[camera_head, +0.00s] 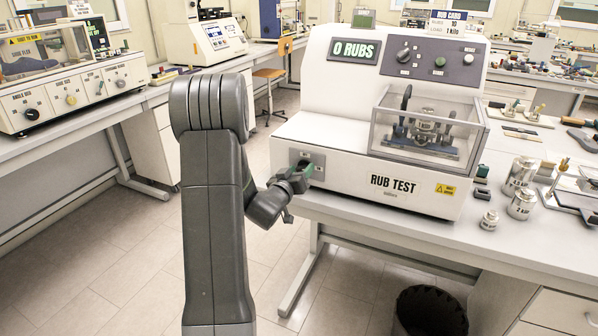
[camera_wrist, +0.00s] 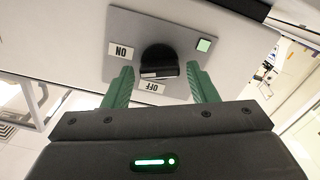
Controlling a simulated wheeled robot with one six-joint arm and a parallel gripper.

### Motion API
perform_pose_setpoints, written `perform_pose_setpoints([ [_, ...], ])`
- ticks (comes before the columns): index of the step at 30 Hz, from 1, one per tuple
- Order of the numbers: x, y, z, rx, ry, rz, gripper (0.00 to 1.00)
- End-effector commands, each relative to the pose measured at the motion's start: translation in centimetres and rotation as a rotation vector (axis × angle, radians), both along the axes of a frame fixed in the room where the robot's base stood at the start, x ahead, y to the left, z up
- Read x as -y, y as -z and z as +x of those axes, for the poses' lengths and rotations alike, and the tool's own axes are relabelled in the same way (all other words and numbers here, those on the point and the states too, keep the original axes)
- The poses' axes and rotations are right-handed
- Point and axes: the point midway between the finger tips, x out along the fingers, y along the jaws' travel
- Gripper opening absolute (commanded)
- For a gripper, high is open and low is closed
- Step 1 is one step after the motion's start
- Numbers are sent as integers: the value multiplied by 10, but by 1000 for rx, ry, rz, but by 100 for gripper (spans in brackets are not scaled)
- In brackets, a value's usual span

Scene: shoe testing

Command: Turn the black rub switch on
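The black rub switch (camera_wrist: 158,58) is a dark knob on a grey panel (camera_wrist: 150,25) in the wrist view. Upside-down labels sit beside it, ON at its left and OFF just below it. The knob's lighter end lies near the OFF label. My gripper (camera_wrist: 159,68) has its two green fingers open, one on each side of the knob, with gaps between them and it. In the head view my gripper (camera_head: 300,172) is at the left front of the white RUB TEST machine (camera_head: 340,185), largely hiding the knob.
The machine's display (camera_head: 354,50) reads 0 RUBS. A clear cover (camera_head: 425,130) encloses its rubbing mechanism. Metal weights (camera_head: 522,204) stand on the bench at right. A black bin (camera_head: 428,312) is on the floor below.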

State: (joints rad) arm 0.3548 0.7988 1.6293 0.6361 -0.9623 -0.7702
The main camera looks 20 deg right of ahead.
Motion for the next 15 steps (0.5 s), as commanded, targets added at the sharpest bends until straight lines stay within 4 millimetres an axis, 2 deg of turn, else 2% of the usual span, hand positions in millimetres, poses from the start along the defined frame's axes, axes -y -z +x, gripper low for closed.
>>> perform_pose_setpoints([
  [1, 0, 0, 0, 0, 0, 0, 42],
  [5, 0, 0, 0, 0, 0, 0, 17],
  [15, 0, 5, 0, 75, 0, 60, 15],
])
